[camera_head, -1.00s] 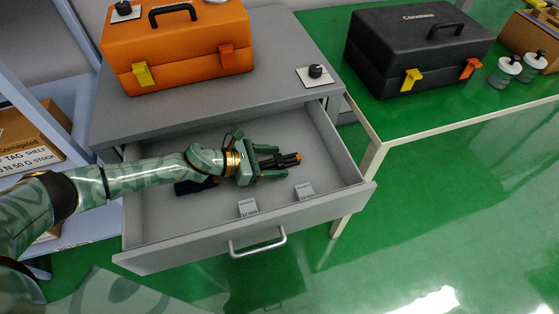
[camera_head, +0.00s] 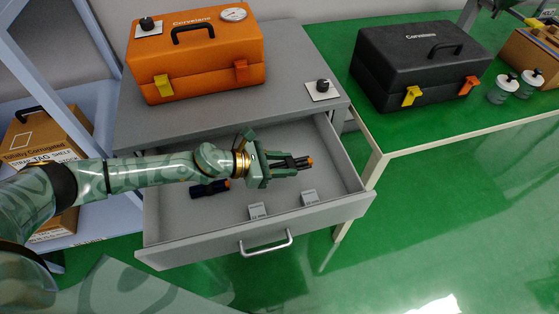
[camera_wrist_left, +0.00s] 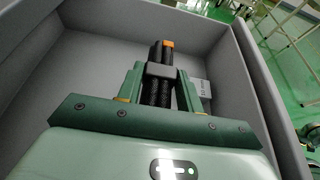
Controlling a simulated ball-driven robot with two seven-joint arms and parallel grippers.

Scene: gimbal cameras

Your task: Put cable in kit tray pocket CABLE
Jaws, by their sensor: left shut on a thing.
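My left gripper (camera_head: 290,164) reaches into the open grey drawer (camera_head: 180,230). It is shut on a black braided cable (camera_head: 301,162) with an orange end. In the left wrist view the cable (camera_wrist_left: 164,90) stands between the two green fingers, with a dark grey band around it. The fingers hide part of it. I cannot tell whether it still touches the drawer floor. No kit tray or pocket marked CABLE can be made out. My right gripper is not in view.
A dark blue item with an orange end (camera_head: 209,188) lies in the drawer under my arm. Two small labels (camera_head: 258,211) stand near the drawer front. An orange case (camera_head: 200,55) sits on the cabinet. A black case (camera_head: 420,65) and jars (camera_head: 503,88) stand on the green bench.

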